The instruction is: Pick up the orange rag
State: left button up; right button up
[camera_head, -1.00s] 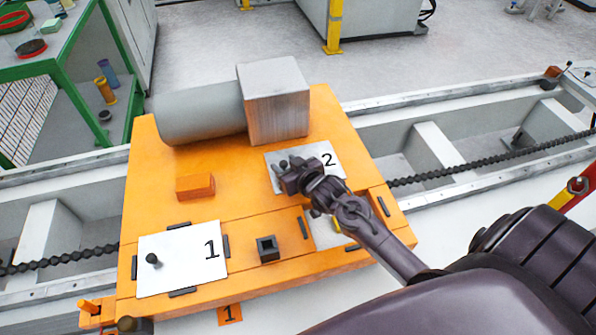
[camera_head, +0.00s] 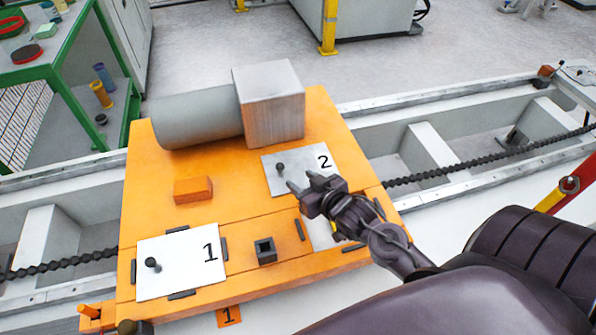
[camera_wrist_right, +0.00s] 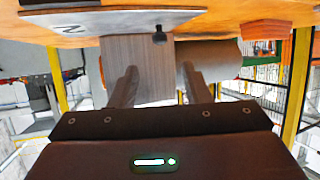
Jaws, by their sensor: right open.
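An orange brick-shaped piece (camera_head: 193,190) lies on the orange platform (camera_head: 150,215), left of plate 2. It is the thing that best fits the orange rag, but I cannot tell if it is cloth. It also shows at the top right of the right wrist view (camera_wrist_right: 268,30). My right gripper (camera_head: 302,181) is open and empty, over the near edge of plate 2 and well to the right of the orange piece. Its two fingers also show in the right wrist view (camera_wrist_right: 158,75). My left gripper is not in view.
White plate 2 (camera_head: 310,175) and plate 1 (camera_head: 180,277) each bear a dark knob. A wood-look box (camera_head: 270,110) and a grey cylinder (camera_head: 195,117) stand behind the orange piece. A small dark square socket (camera_head: 265,250) sits in front. A green-framed table (camera_head: 65,75) stands back left.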

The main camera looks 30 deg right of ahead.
aim_at(190, 190)
jog(key=k+l, duration=0.1)
jog(key=k, duration=0.9)
